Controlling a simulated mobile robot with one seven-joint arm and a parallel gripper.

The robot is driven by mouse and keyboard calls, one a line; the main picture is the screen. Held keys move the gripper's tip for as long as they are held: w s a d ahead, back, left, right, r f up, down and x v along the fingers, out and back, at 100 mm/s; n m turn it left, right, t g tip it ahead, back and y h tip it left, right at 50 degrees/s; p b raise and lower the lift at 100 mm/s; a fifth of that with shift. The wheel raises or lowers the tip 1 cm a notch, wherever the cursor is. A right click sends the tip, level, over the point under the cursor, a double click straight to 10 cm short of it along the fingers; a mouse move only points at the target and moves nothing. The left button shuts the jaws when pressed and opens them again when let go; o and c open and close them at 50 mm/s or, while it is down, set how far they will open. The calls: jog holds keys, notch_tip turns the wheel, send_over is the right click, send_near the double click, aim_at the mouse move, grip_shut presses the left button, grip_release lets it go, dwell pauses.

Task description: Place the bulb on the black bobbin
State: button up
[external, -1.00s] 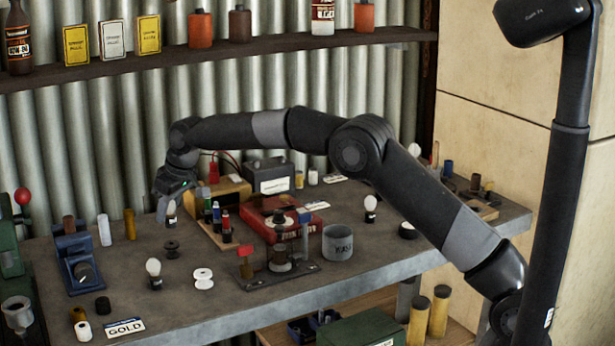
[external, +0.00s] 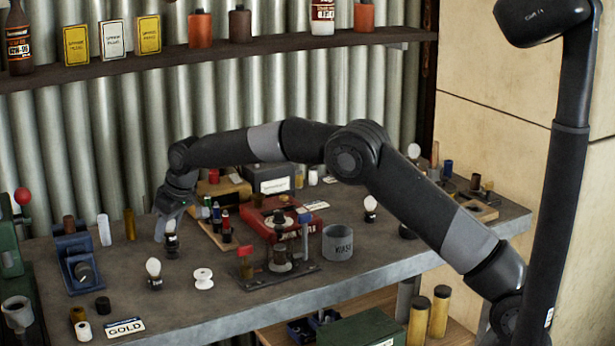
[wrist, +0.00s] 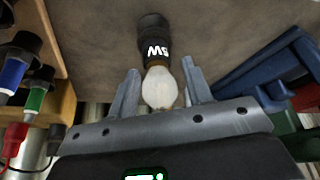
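The bulb (wrist: 160,88) has pale glass and a black base marked "5W". In the external view the bulb (external: 170,227) is upright over the black bobbin (external: 171,251), its base appearing to rest on top. The bobbin (wrist: 152,24) is mostly behind the bulb's base in the wrist view, so exact seating is hard to see. My gripper (wrist: 160,78) has one finger on each side of the glass, with a narrow gap visible at both sides. It looks open around the bulb. In the external view my gripper (external: 164,230) is low beside the bulb.
Another bulb on a black base (external: 154,272) and a white spool (external: 203,279) stand nearby in front. A blue tool (external: 80,260) is at the left. Small coloured bottles (external: 220,220) in a wooden holder stand close on the right.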

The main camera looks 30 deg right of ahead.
jog(key=shift+o, duration=0.5)
jog(key=shift+r, duration=0.1)
jog(key=shift+r, duration=0.35)
jog(key=v, duration=1.2)
jog(key=s+d+r+m, duration=0.1)
jog(key=s+d+r, duration=0.35)
jog(key=d, duration=0.45)
jog(key=s+d+r+m+t+h, duration=0.1)
jog(key=s+d+r, duration=0.3)
jog(key=d, duration=0.5)
jog(key=s+d+r+m, duration=0.1)
jog(key=s+d+r, duration=0.2)
jog(key=s+d, duration=0.4)
jog(key=s+d+f+m, duration=0.1)
jog(key=s+d+f, duration=0.2)
jog(key=s+d, duration=0.2)
jog(key=s+d+f+m+h, duration=0.1)
jog(key=s+d+f, duration=0.2)
jog(key=s, duration=0.9)
jog(key=s+d+f+m, duration=0.2)
jog(key=s+d+f, duration=0.1)
jog(key=s+d, duration=0.5)
jog(key=shift+s+d+t+h, duration=0.25)
jog(key=shift+s+t+h, duration=0.05)
jog(key=shift+t+h, duration=0.1)
